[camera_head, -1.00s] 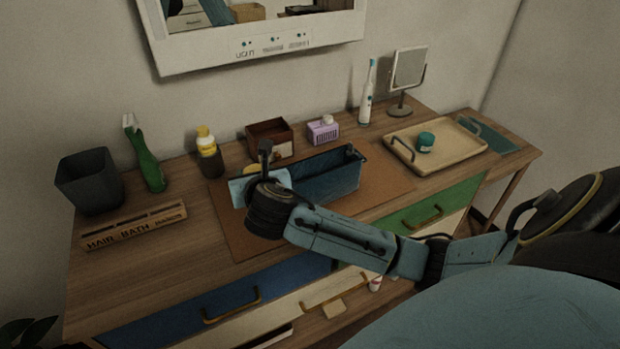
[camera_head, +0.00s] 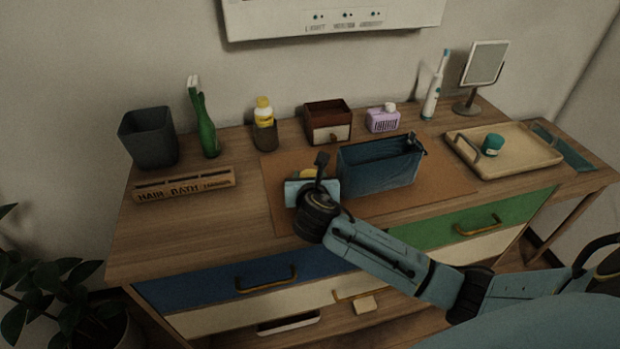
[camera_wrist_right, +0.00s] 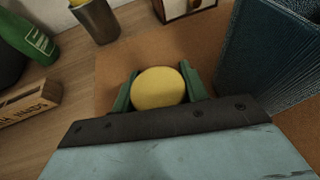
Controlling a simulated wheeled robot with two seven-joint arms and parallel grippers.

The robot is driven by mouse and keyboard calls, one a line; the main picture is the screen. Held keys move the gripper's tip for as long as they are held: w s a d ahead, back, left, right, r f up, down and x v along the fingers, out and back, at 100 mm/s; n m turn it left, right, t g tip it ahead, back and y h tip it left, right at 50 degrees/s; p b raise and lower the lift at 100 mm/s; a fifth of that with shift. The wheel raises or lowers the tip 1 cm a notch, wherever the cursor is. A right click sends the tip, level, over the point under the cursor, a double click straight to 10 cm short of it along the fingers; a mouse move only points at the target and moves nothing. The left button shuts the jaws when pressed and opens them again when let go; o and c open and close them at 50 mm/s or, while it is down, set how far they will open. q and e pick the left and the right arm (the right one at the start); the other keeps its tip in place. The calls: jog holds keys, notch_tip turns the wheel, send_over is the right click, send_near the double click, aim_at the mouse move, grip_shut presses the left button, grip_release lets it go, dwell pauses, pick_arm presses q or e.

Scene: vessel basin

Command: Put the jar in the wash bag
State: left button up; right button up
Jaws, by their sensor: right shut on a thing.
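A jar with a round yellow top (camera_wrist_right: 158,88) is held between the green fingers of my right gripper (camera_wrist_right: 160,85); its body is mostly hidden below the top. In the head view my right gripper (camera_head: 312,182) is shut on it just left of the wash bag, and a bit of the yellow top (camera_head: 305,174) shows behind the gripper. The wash bag (camera_head: 378,172) is a dark blue, open-topped box shape on the brown mat. It also shows at the right of the wrist view (camera_wrist_right: 268,55). My left gripper is not in view.
Behind stand a yellow-topped bottle in a cup (camera_head: 264,132), a small wooden drawer box (camera_head: 328,120) and a purple basket (camera_head: 382,122). A wooden tray (camera_head: 530,160) with a teal tub (camera_head: 493,146) is at the right. A lettered wooden holder (camera_head: 185,186) is at the left.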

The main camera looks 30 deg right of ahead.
jog(key=o, duration=1)
jog(key=shift+f, duration=0.1)
jog(key=shift+o, duration=0.2)
